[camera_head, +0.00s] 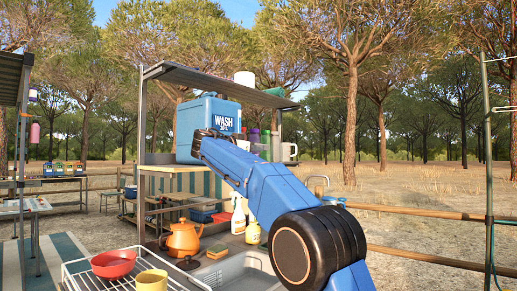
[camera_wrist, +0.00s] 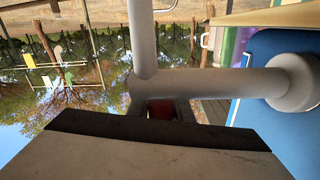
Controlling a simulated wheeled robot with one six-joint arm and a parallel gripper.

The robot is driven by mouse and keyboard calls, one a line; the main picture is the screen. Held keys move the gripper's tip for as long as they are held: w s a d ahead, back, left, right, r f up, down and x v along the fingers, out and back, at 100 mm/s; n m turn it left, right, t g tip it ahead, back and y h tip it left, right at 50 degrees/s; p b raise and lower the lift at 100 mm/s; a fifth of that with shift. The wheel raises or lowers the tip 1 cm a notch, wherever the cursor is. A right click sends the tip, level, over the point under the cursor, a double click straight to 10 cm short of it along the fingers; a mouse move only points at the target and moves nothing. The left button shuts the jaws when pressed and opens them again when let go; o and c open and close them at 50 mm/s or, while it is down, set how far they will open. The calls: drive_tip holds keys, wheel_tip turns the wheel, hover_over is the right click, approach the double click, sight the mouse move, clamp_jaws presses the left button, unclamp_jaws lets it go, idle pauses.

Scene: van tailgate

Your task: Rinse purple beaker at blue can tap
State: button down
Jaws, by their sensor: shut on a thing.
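The blue can (camera_head: 207,112) marked WASH stands on a wooden shelf of the rack. In the wrist view, which is upside down, part of the can (camera_wrist: 262,105) shows at right. Its grey tap (camera_wrist: 215,83) sticks out, with the spout bending away from a horizontal pipe. My gripper (camera_wrist: 168,108) is at the tap, its dark jaws shut around a small red piece, which looks like the tap's lever. The pipe partly hides the jaws. A purple strip (camera_wrist: 228,48) shows beside the can; I cannot tell if it is the purple beaker.
Beside the can stand several cups and a white mug (camera_head: 289,152). Below are an orange kettle (camera_head: 183,240), a white spray bottle (camera_head: 238,216) and a metal sink (camera_head: 240,272). A dish rack (camera_head: 110,280) holds a red bowl (camera_head: 113,263) and a yellow cup (camera_head: 151,281).

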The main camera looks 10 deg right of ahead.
drive_tip(key=shift+s+d+m+g+h, duration=0.15)
drive_tip(key=shift+s+m+g+h, duration=0.25)
drive_tip(key=shift+m+g, duration=0.35)
drive_tip(key=shift+s+d+m+g+h, duration=0.2)
drive_tip(key=shift+m+g+h, duration=0.3)
drive_tip(key=shift+g, duration=0.45)
drive_tip(key=c, duration=1.8)
unclamp_jaws()
drive_tip(key=shift+c, duration=0.2)
drive_tip(key=v, duration=1.7)
drive_tip(key=shift+a, duration=0.2)
drive_tip(key=shift+s+a, duration=0.15)
